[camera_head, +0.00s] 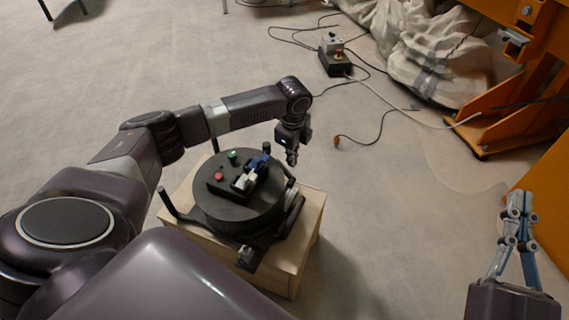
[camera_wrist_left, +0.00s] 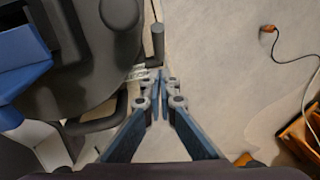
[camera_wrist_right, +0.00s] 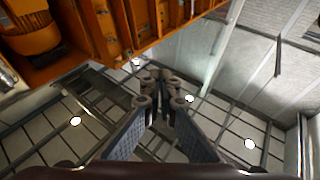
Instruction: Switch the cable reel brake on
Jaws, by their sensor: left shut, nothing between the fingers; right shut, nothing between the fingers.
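The black cable reel (camera_head: 222,207) sits on a light wooden box. Its top carries a red button (camera_head: 218,177), a green button (camera_head: 232,155), a blue plug (camera_head: 259,161) and a whitish plug (camera_head: 243,181). Black handle posts and a grey-white part stand at its rim; I cannot tell which part is the brake. My left gripper (camera_head: 291,158) is shut and empty, just beyond the reel's right rim. In the left wrist view its fingertips (camera_wrist_left: 160,75) point down beside a black post (camera_wrist_left: 157,43) of the reel. My right gripper (camera_head: 520,198) is shut and empty, raised far right of the reel.
The wooden box (camera_head: 287,262) stands on a bare concrete floor. A small control box (camera_head: 334,58) with cables lies further back, near a grey sack-like cover (camera_head: 425,50). An orange frame (camera_head: 525,95) stands at the right. Floor left of the reel is clear.

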